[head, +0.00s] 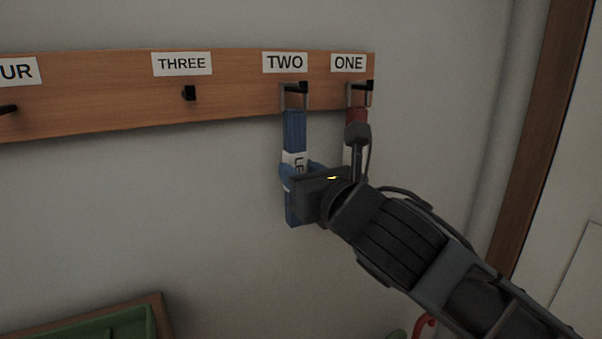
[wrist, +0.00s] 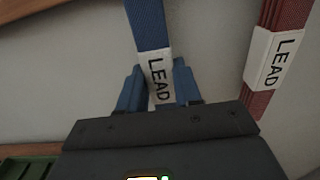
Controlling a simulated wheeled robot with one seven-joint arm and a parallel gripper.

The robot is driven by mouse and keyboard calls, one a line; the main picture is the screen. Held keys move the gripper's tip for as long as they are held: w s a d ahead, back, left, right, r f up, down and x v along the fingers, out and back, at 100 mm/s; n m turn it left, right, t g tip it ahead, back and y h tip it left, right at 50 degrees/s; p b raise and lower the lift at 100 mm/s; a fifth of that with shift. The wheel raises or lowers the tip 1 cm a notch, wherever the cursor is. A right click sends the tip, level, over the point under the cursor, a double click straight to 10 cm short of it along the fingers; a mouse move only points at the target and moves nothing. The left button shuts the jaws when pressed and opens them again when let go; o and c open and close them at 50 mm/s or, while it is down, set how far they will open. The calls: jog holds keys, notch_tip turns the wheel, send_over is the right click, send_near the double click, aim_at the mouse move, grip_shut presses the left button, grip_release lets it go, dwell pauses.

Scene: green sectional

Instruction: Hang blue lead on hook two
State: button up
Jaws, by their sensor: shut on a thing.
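The blue lead (head: 294,130) hangs upright below the label TWO, with a white band reading LEAD. It also shows in the wrist view (wrist: 150,25). Its pale metal loop (head: 283,99) is at black hook two (head: 296,87); the loop's top meets the hook, and it looks to be around it, though depth is hard to judge. My gripper (head: 298,170) is shut on the lead at its white band, with a blue finger on each side of it in the wrist view (wrist: 158,82). The lead's lower part is partly hidden by my gripper.
A red lead (head: 356,116) hangs on hook one, close to the right; it also shows in the wrist view (wrist: 285,25). Hook three (head: 189,93) is bare on the wooden board (head: 232,95). A green tray (head: 100,327) is at lower left. The wall left of my gripper is clear.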

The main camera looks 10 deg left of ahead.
jog(key=o, duration=0.9)
